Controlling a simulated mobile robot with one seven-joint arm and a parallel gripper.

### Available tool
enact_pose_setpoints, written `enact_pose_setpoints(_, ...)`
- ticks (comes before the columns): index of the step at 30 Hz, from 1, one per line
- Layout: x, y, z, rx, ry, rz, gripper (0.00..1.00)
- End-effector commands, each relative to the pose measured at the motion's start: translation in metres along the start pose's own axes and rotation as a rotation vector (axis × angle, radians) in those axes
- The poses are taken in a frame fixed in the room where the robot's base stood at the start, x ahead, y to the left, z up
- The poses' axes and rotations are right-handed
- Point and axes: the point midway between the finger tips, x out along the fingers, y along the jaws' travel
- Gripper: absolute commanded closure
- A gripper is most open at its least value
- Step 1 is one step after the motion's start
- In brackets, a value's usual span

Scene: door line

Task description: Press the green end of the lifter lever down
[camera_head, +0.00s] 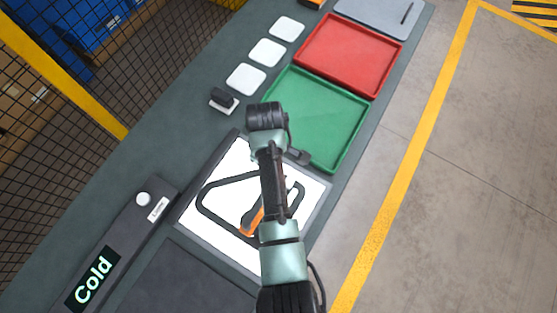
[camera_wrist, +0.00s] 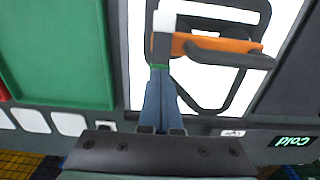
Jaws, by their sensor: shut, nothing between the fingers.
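The lifter lever lies over a lit white panel. In the wrist view its orange bar (camera_wrist: 220,46) runs right from a dark block with a white end. A thin green strip (camera_wrist: 160,67), which looks like the lever's green end, shows at the tips of my gripper (camera_wrist: 160,75). My gripper's blue fingers are together, at or just above that strip; I cannot tell whether they touch it. In the head view the orange bar (camera_head: 252,218) shows beside my arm, which hides the green end and my fingers.
A dark door-shaped outline (camera_head: 205,203) lies on the white panel (camera_head: 190,215). A green tray (camera_head: 335,105) and a red tray (camera_head: 350,55) lie beyond. White squares (camera_head: 246,79) line the left side. A "Cold" display (camera_head: 92,280) stands lower left. Floor right of the bench is clear.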

Motion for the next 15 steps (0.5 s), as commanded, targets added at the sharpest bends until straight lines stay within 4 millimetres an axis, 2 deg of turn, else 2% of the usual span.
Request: enact_pose_setpoints(15, 0.0085, -0.0001, 0.0, 0.0, 0.0, 0.0, 1.0)
